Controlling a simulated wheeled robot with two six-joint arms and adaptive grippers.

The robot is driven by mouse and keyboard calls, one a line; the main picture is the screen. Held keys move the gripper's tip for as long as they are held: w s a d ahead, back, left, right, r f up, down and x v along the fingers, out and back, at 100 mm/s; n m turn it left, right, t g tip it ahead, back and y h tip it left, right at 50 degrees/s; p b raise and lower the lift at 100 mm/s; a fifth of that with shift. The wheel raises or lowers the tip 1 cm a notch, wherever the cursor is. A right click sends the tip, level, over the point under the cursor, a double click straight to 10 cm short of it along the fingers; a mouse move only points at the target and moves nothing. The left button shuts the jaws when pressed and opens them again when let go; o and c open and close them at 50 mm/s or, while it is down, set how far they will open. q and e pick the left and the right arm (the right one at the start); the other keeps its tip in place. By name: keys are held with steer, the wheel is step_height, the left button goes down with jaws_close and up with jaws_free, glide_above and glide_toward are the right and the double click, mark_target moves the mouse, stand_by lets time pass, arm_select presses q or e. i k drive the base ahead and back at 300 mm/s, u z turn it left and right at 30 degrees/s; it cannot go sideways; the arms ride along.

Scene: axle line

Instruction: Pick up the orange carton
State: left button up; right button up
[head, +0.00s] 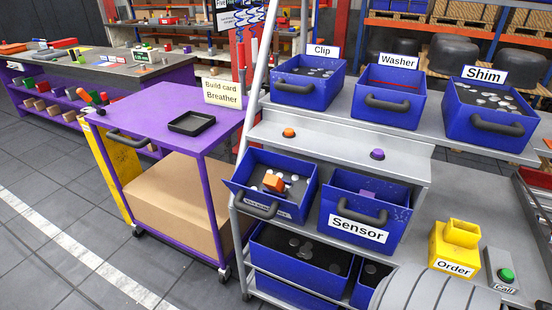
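A small orange block (274,182), possibly the orange carton, sits in an open blue bin (238,191) on the left of the middle shelf row. It lies tilted on pale round pieces in the bin. The bin's front label is partly hidden behind its dark handle and cannot be read.
The blue Sensor bin (335,216) holds a purple piece and stands right of the orange block's bin. Clip (292,92), Washer (385,113) and Shim (478,128) bins line the upper shelf. Orange (289,132) and purple (377,154) buttons sit between. A purple cart (160,110) holds a black tray (191,123).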

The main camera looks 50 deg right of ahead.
mark_target(274, 183)
steer(key=z, duration=0.6)
steer(key=i, duration=0.75)
steer(key=z, duration=0.85)
